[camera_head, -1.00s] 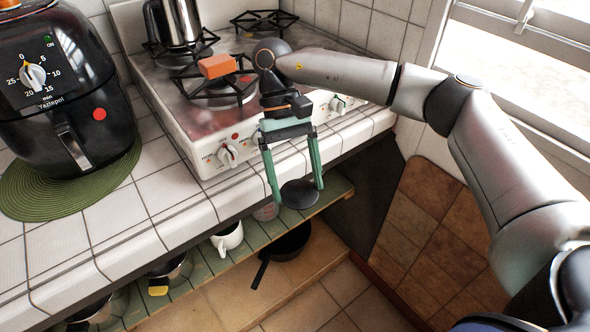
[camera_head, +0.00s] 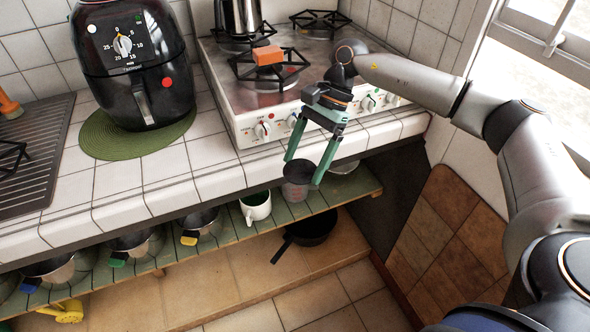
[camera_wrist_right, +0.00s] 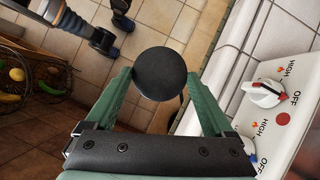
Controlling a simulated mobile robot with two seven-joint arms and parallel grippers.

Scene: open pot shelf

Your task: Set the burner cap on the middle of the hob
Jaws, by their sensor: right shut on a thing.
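The burner cap (camera_wrist_right: 160,73) is a round black disc between the fingertips of my right gripper (camera_wrist_right: 160,84). In the head view, the right gripper (camera_head: 304,171) points down in front of the counter edge, with the dark cap (camera_head: 299,172) between its green fingers. The gripper is shut on the cap and holds it away from the hob. The white hob (camera_head: 248,131) stands on the counter behind the gripper, with black grates and front knobs. An orange block (camera_head: 267,55) rests on its front grate (camera_head: 246,68). My left gripper is not in view.
A metal pot (camera_head: 238,17) stands at the hob's back left. A black air fryer (camera_head: 135,65) stands on a green mat (camera_head: 97,145). Below the counter, a green shelf (camera_head: 365,186) bears a white mug (camera_head: 256,206), a measuring cup (camera_head: 293,193) and several pots.

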